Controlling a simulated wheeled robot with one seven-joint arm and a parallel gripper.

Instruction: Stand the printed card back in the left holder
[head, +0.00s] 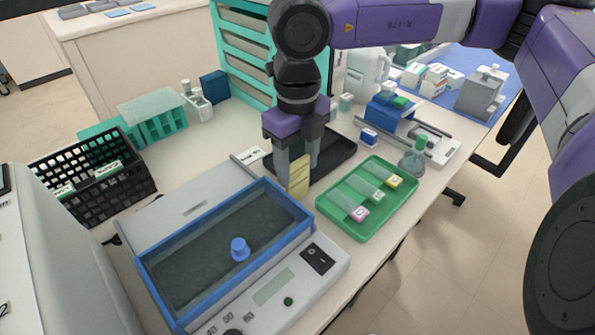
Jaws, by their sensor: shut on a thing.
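My gripper (298,170) points down near the middle of the bench, just behind the blue-rimmed water bath. It is shut on a pale yellow card (300,181), which stands about upright between the fingers; any print on it is too small to read. The fingers hide part of the card, and I cannot tell whether its lower edge touches anything. A small white piece with dark marks (250,155) lies left of the gripper, beside the black tray. I cannot make out for sure which thing is the left holder.
The water bath (166,262) stands in front, with a blue knob (239,247) inside. A black tray (340,151) lies behind the gripper. A green tray (400,215) with several slides is to the right, near a small flask (413,160). Black racks (120,185) stand left.

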